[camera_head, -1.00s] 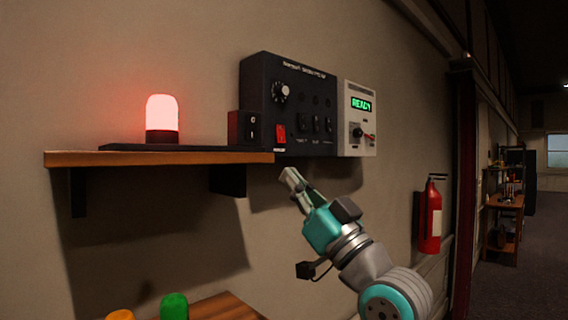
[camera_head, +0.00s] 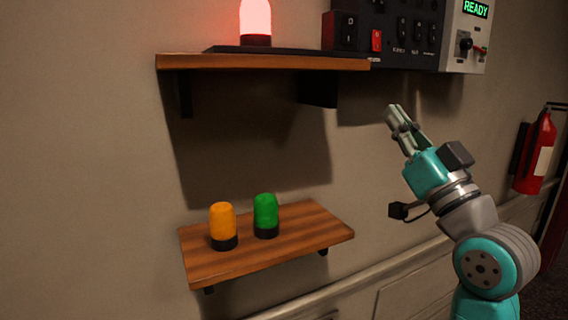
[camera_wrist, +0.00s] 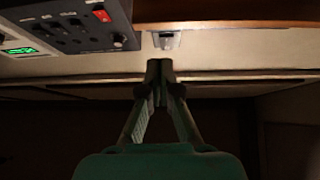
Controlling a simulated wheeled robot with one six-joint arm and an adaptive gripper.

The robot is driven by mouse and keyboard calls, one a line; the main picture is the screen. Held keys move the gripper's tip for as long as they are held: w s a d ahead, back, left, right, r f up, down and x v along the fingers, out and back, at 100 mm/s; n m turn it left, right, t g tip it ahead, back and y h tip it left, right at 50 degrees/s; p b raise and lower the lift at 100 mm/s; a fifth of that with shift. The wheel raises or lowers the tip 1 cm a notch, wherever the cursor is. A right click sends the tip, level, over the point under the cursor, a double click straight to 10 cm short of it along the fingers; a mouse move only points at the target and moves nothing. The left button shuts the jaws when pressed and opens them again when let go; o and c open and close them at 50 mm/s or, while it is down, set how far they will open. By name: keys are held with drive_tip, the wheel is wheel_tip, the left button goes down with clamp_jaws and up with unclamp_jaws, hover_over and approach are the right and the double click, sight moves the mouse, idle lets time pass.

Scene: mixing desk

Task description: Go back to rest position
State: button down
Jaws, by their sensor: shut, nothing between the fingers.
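My gripper (camera_head: 393,110) is raised in front of the wall, to the right of the upper shelf and below the black control panel. Its fingers are together and hold nothing. In the wrist view the fingertips (camera_wrist: 160,66) meet in the middle, apart from the panel and shelf. The black control panel (camera_head: 385,48) has a red switch (camera_head: 376,41) and several black switches. The white box (camera_head: 466,38) on its right shows a green READY display (camera_head: 475,9).
A lit red beacon (camera_head: 256,18) stands on the upper wooden shelf (camera_head: 270,62). An orange beacon (camera_head: 223,225) and a green beacon (camera_head: 265,214) stand on the lower shelf (camera_head: 300,245). A fire extinguisher (camera_head: 535,153) hangs on the wall at right.

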drive_tip(key=s+f+m+g+h, duration=0.25)
drive_tip(key=f+m+h, duration=0.4)
drive_tip(key=f, duration=2.45)
drive_tip(key=s+f+g+h, duration=0.2)
drive_tip(key=s+f+h, duration=0.1)
drive_tip(key=s+f, duration=1.05)
drive_tip(key=s+f+n+g, duration=0.1)
drive_tip(key=s+f, duration=0.2)
drive_tip(key=s, duration=0.6)
drive_tip(key=s+a+f+n+g, duration=0.1)
drive_tip(key=s+f, duration=0.3)
drive_tip(key=s, duration=0.5)
drive_tip(key=s+a+f+n+g, duration=0.1)
drive_tip(key=s+f, duration=0.3)
drive_tip(key=s, duration=0.6)
drive_tip(key=shift+g+y, duration=0.45)
drive_tip(key=shift+g, duration=0.3)
drive_tip(key=shift+a+f, duration=0.1)
